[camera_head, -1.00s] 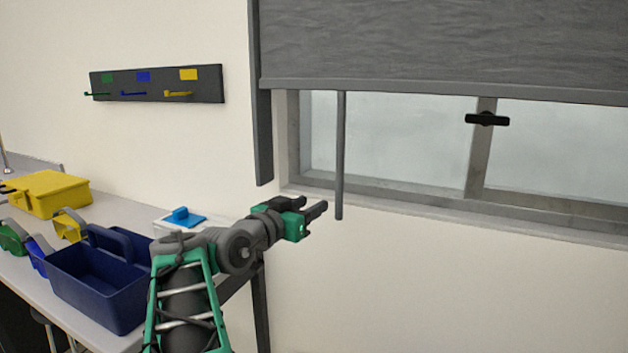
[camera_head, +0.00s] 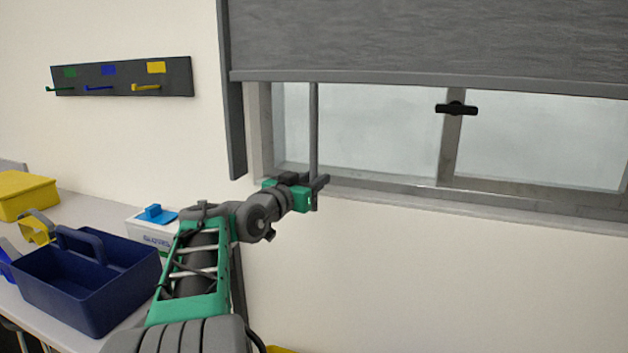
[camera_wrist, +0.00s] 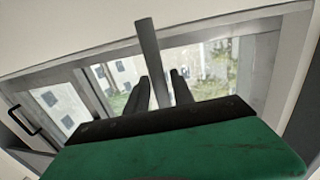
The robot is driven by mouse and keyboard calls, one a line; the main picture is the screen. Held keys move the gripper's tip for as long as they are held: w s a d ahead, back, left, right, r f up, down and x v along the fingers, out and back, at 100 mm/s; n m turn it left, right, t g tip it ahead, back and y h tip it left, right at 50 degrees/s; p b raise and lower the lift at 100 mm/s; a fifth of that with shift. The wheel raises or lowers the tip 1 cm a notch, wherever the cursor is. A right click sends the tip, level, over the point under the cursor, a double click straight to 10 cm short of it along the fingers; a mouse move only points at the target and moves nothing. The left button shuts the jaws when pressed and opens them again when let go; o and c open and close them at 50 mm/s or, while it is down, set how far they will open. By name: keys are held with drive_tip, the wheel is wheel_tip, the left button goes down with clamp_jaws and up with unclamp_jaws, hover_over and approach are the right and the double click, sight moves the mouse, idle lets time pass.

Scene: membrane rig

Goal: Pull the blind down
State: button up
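The grey blind (camera_head: 430,40) hangs over the upper part of the window, its bottom bar level above the panes. A thin grey pull rod (camera_head: 314,130) hangs straight down from the bar near its left end. My gripper (camera_head: 318,183) is at the rod's lower end, and the rod's tip shows just below the fingers. In the wrist view the rod (camera_wrist: 149,45) runs down between the two dark fingers (camera_wrist: 160,92). The fingers stand apart, with a gap visible beside the rod, so the gripper looks open around it.
The window (camera_head: 360,130) has a black handle (camera_head: 456,108). A dark side rail (camera_head: 233,130) is left of it. A hook rack (camera_head: 125,77) is on the wall. A blue caddy (camera_head: 85,285), a white box (camera_head: 150,228) and a yellow box (camera_head: 25,195) stand on the table at left.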

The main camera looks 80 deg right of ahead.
clamp_jaws()
idle(1.1)
